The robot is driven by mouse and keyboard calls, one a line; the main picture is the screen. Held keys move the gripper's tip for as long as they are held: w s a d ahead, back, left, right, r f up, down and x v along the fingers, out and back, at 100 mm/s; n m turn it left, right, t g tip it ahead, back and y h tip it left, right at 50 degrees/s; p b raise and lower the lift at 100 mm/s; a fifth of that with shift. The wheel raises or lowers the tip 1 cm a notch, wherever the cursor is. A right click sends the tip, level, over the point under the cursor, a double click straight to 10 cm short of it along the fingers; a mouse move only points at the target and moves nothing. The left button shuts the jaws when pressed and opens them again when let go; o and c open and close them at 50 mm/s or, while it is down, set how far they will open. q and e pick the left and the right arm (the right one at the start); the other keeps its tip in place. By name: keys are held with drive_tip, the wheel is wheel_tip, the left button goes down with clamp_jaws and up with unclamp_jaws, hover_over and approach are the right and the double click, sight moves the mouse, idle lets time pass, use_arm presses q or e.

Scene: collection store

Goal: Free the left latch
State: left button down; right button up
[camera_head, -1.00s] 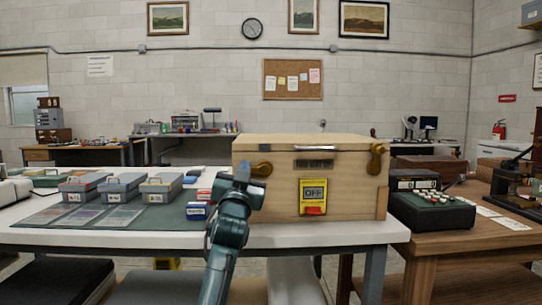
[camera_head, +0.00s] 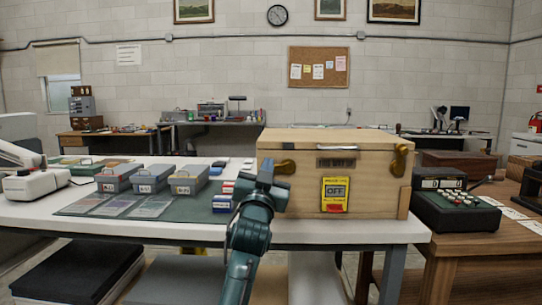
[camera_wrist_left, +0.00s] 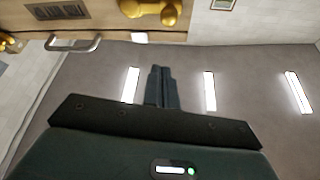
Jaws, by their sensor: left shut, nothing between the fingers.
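The wooden case (camera_head: 300,190) stands on the white table with its lid down. Its left latch (camera_head: 285,167) is a brass piece on the front, near the top left corner, partly hidden behind my gripper. It looks roughly level, and it also shows at the top of the left wrist view (camera_wrist_left: 152,10). The right latch (camera_head: 399,160) is brass and stands nearly upright. My left gripper (camera_head: 267,166) is shut and empty, just left of the left latch; its closed fingers (camera_wrist_left: 163,88) appear apart from the brass in the wrist view. My right gripper is out of view.
A metal handle (camera_head: 337,148) and a yellow OFF sign (camera_head: 335,194) are on the case front. Grey boxes (camera_head: 152,178) stand on a green mat to the left. A black keyed device (camera_head: 457,212) stands on the wooden table to the right.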

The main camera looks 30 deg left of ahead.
use_arm(q)
drive_tip(key=shift+v, duration=2.3)
drive_tip(key=shift+d, duration=0.1)
